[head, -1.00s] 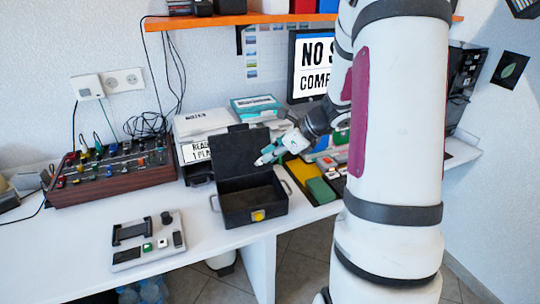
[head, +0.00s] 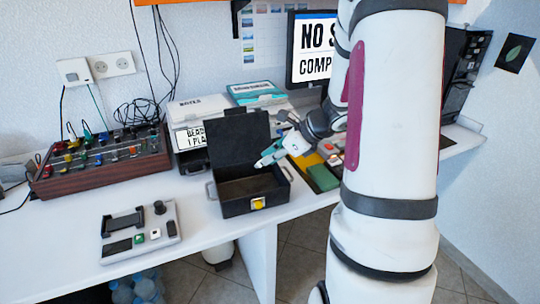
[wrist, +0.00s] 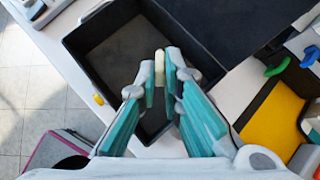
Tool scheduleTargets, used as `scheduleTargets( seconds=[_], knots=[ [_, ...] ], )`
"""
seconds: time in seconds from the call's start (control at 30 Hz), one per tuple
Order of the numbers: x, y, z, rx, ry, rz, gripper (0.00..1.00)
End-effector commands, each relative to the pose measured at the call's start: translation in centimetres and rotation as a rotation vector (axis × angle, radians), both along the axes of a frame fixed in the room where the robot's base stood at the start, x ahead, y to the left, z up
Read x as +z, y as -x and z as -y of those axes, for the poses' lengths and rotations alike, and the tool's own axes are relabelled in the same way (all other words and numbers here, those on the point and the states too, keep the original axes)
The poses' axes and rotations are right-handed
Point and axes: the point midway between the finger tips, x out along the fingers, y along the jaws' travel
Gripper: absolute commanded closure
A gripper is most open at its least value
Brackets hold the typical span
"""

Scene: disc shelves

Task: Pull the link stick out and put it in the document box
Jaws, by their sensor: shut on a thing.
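The document box (head: 237,208) is a black open case with its lid up and a yellow latch in front. It stands on the white desk; its bare inside also shows in the wrist view (wrist: 118,50). My gripper (head: 262,162), with teal fingers, is over the box's right part, in front of the raised lid. In the wrist view my gripper (wrist: 160,75) is shut on a small cream piece (wrist: 159,64), which I take as the link stick. Most of the stick is hidden between the fingertips. The box floor below looks empty.
A wooden-sided console (head: 100,165) with cables stands at the left. A grey panel device (head: 140,232) lies at the front left. A green block (head: 322,178) lies right of the box. A printer stands behind the box. Bare desk lies left of the box.

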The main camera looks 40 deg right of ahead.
Motion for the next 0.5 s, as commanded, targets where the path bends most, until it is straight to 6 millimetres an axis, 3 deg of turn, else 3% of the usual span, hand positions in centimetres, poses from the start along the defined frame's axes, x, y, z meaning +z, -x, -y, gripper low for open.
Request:
scheduleTargets(
  seconds=[0.37, 0.4, 0.5],
  knots=[
    [-0.42, 0.01, 0.01, 0.000, 0.000, 0.000, 1.00],
    [-0.42, 0.01, 0.01, 0.000, 0.000, 0.000, 0.88],
    [-0.42, 0.01, 0.01, 0.000, 0.000, 0.000, 0.69]
  ],
)
